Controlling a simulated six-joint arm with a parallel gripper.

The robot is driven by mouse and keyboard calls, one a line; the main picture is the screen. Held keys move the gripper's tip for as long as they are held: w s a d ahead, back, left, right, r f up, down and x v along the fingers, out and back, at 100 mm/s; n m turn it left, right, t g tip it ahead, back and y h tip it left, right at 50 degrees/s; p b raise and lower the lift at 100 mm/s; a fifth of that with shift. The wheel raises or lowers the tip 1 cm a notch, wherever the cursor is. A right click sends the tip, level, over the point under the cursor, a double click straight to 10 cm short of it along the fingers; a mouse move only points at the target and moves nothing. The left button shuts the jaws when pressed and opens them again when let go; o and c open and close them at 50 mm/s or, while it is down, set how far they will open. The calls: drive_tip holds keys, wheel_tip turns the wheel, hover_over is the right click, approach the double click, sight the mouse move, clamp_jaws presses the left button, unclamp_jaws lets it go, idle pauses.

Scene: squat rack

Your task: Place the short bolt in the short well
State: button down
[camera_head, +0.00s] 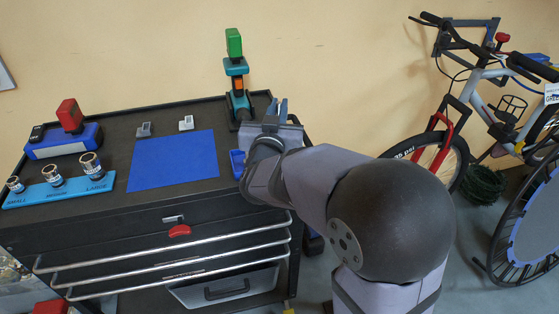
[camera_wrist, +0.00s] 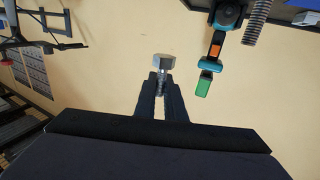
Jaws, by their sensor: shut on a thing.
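My gripper (camera_head: 277,108) is raised above the right end of the cart top. In the wrist view its two dark fingers (camera_wrist: 160,82) are shut on a silver bolt (camera_wrist: 163,61). The bolt's wide head sticks out beyond the fingertips, and its shank lies between them. I cannot judge the bolt's length from this view. A blue container (camera_head: 237,163) sits at the cart's right side, partly hidden by my arm. I cannot make out the short well in either view.
A teal and green tool (camera_head: 236,75) stands close left of my gripper. A blue mat (camera_head: 173,160), a light-blue socket rail (camera_head: 35,195), two small grey pieces (camera_head: 144,130) (camera_head: 186,123) and a blue box (camera_head: 62,145) occupy the cart top. A bicycle (camera_head: 480,90) is at right.

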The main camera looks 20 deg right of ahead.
drive_tip(key=shift+s+d+f, duration=0.1)
drive_tip(key=shift+s+f, duration=0.15)
drive_tip(key=shift+f, duration=5.25)
drive_tip(key=shift+f+b, duration=0.1)
drive_tip(key=shift+b, duration=0.25)
drive_tip(key=shift+f, duration=0.15)
drive_tip(key=c, duration=1.8)
unclamp_jaws()
drive_tip(key=shift+c, duration=0.2)
